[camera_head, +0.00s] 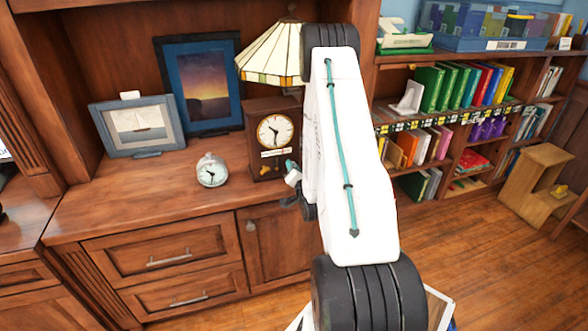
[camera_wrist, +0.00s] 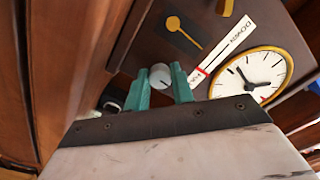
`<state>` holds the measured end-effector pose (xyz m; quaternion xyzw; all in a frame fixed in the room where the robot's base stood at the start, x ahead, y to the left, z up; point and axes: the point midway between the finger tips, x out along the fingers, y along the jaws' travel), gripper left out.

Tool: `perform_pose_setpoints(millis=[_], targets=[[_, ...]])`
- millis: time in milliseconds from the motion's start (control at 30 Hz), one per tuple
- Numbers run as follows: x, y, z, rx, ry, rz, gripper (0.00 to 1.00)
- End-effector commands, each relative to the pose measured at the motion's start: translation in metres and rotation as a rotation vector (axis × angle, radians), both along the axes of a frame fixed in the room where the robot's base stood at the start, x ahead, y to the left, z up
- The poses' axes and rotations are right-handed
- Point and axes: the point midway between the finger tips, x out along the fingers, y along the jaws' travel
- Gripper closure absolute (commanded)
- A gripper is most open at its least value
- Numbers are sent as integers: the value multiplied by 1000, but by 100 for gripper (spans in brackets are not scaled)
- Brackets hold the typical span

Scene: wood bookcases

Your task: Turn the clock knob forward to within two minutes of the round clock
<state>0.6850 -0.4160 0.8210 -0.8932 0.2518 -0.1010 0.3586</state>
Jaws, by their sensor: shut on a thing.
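The wooden clock (camera_head: 258,160) stands on the cabinet top, with a white dial (camera_head: 274,130) in a gold rim. The dial also shows, tilted, in the wrist view (camera_wrist: 252,77). The round silver clock (camera_head: 212,171) stands to its left; its hands are too small to read exactly. My gripper (camera_wrist: 160,69) has its teal fingers on either side of a round grey-white knob (camera_wrist: 160,78) on the wooden clock, shut on it. In the head view my gripper (camera_head: 291,172) is at the wooden clock's lower right side, partly hidden by my arm.
Behind the clocks stand a boat picture (camera_head: 138,124), a sunset picture (camera_head: 198,85) and a stained-glass lamp (camera_head: 271,55). A white label strip (camera_wrist: 225,55) with a red mark lies beside the dial. The cabinet top (camera_head: 130,195) is clear at front left. Bookshelves (camera_head: 460,140) stand at right.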

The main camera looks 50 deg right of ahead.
Motion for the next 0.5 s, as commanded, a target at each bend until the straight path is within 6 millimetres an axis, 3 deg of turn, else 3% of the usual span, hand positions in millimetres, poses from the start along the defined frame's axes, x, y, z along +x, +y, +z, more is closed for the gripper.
perform_pose_setpoints(millis=[500], targets=[[-1, -1, 0, 72, -44, -6, 99]])
